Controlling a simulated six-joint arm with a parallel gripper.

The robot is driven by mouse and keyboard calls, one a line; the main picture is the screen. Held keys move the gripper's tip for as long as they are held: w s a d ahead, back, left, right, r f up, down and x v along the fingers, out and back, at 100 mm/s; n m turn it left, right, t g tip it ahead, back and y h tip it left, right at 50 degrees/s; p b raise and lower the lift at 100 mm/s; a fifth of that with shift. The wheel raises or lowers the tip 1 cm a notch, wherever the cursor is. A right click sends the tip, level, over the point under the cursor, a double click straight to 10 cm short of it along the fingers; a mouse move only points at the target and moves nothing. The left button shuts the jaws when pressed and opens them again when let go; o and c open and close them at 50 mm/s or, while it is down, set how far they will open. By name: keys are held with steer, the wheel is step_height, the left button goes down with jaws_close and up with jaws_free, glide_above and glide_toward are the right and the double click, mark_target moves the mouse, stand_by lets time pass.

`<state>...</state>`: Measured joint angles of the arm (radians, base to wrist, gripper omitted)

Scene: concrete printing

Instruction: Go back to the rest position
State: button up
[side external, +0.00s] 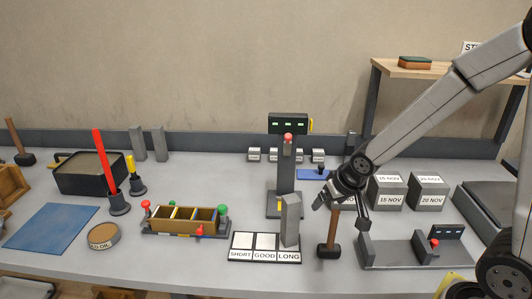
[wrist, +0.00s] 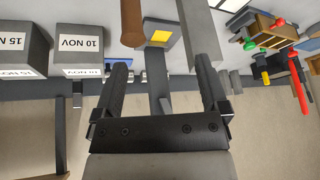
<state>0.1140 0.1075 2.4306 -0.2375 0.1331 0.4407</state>
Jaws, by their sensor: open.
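My gripper (side external: 340,212) hangs over the right half of the bench, fingers pointing down, in the side view. In the wrist view my gripper (wrist: 162,66) has its two black fingers wide apart with nothing held between them. A mallet (side external: 329,250) stands head down just below and in front of it, its wooden handle upright. The handle (wrist: 132,22) also shows beyond the fingers in the wrist view. I cannot tell how close the handle is to the fingers. A grey prism (side external: 290,218) stands upright on the LONG field of the sorting board (side external: 254,256), left of the mallet.
A dark column device (side external: 286,170) with a red knob stands behind the prism. Labelled concrete cubes (side external: 390,192) stand right of my gripper. A grey measuring fixture (side external: 405,250) lies at the front right. A three-part mould (side external: 186,221) lies left. A wooden shelf (side external: 430,72) stands back right.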

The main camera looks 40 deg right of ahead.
steer(key=s+a+f+n+g+y, duration=0.1)
steer(key=s+a+n+g, duration=0.1)
steer(key=s, duration=0.5)
steer(key=a+n, duration=0.1)
steer(key=a, duration=0.1)
steer(key=shift+s+a+f+n+g, duration=0.25)
steer(key=shift+s+a+n+g, duration=0.1)
steer(key=shift+s+n+g, duration=0.05)
